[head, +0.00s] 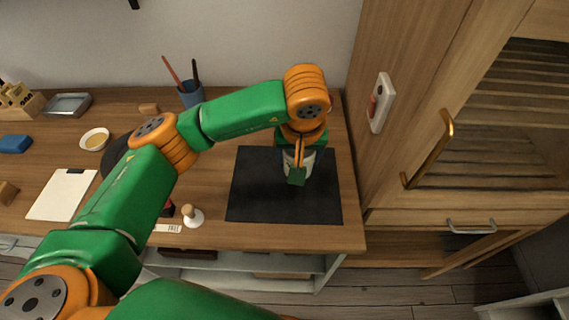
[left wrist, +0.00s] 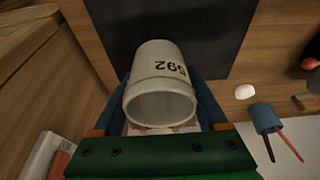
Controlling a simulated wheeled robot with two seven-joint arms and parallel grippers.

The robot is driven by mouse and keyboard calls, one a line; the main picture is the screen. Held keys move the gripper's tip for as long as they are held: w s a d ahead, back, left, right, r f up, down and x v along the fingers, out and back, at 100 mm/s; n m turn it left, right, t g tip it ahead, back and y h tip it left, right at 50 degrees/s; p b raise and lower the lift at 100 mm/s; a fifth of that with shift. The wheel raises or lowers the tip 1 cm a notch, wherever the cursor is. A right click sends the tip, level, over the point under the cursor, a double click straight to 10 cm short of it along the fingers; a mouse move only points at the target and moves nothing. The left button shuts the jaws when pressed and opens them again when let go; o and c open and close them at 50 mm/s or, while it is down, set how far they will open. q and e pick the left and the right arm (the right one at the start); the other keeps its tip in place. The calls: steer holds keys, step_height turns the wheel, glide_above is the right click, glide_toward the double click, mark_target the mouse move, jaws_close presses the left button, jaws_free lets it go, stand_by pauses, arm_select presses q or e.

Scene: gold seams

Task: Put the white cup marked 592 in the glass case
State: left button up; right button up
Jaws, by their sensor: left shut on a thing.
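The white cup marked 592 (left wrist: 162,85) sits between the blue fingers of my left gripper (left wrist: 165,118) in the left wrist view, with its open mouth toward the camera and the number upside down. In the head view my left gripper (head: 298,165) is shut on this cup (head: 307,158) over the black mat (head: 260,205), partly hiding it. I cannot tell whether the cup touches the mat. The wooden case with a glazed-looking front (head: 505,120) stands at the right, with slats visible inside and a brass handle (head: 432,150). My right gripper is not in view.
A white switch plate (head: 382,103) is on the wooden side panel right of the bench. A blue pot with brushes (head: 191,94), a white stamp-like piece (head: 193,216), a small bowl (head: 95,139) and a clipboard (head: 62,194) stand left of the mat. A drawer handle (head: 471,226) juts out below the case.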

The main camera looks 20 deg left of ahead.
arm_select(q)
glide_above(285, 178)
step_height(285, 178, down, 4)
steer(key=shift+f+p, duration=0.1)
steer(key=shift+p, duration=0.35)
step_height(285, 178, down, 3)
steer(key=shift+f, duration=0.35)
steer(key=o, duration=1.1)
steer(key=shift+f, duration=0.1)
steer(key=o, duration=0.3)
steer(key=shift+o, duration=0.2)
steer(key=shift+r, duration=0.2)
